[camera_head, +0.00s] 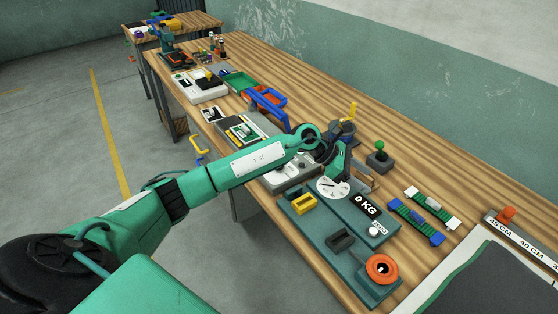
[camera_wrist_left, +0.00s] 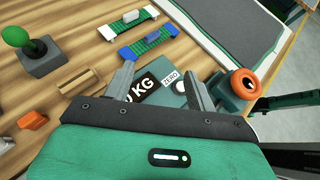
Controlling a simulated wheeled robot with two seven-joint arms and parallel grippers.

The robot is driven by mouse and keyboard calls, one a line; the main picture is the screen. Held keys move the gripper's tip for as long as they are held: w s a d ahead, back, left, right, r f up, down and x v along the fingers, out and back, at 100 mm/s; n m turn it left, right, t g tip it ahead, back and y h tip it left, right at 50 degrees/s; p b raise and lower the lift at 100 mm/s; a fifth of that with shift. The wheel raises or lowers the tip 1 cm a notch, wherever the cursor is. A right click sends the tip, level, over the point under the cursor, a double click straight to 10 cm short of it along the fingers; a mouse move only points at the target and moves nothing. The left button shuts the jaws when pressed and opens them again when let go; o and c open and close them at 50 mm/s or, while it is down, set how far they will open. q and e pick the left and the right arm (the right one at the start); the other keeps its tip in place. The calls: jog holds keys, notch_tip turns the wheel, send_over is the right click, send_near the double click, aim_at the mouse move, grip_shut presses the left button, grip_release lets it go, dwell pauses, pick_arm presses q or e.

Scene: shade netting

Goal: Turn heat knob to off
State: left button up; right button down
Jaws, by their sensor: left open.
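No label reading heat or off can be made out. A white round dial with dark marks (camera_head: 333,187) sits on the bench right below my left gripper (camera_head: 342,166); I cannot tell whether it is the heat knob. My left arm reaches in from the left over the bench. In the left wrist view the left gripper (camera_wrist_left: 159,75) is open, its two fingers apart and nothing held between them. The black 0 KG display (camera_wrist_left: 143,84) and white ZERO button (camera_wrist_left: 171,77) show beyond and between the fingers. My right gripper is not in view.
A teal panel (camera_head: 311,222) carries a yellow block (camera_head: 303,203) and an orange ring (camera_head: 381,268). A green-topped joystick (camera_head: 379,154) and green strips (camera_head: 424,212) lie to the right. Trays and devices fill the bench's far end. Bare wood lies along the wall side.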

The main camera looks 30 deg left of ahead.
pick_arm(q)
jog(key=w+a+r+m+g+y, duration=0.15)
jog(key=a+y, duration=0.45)
jog(key=a, duration=0.8)
jog(key=a+r+m+g+y, duration=0.1)
jog(key=a+r+g+y, duration=0.3)
jog(key=a, duration=1)
jog(key=shift+t+y, duration=0.6)
jog(key=shift+t, duration=0.35)
jog(key=f+p, duration=0.1)
jog(key=f, duration=0.4)
jog(key=f+p, duration=0.1)
jog(key=f, duration=0.3)
jog(key=f+p, duration=0.2)
jog(key=f, duration=0.3)
jog(key=shift+w+f, duration=0.25)
jog(key=shift+f, duration=0.05)
jog(key=c, duration=1)
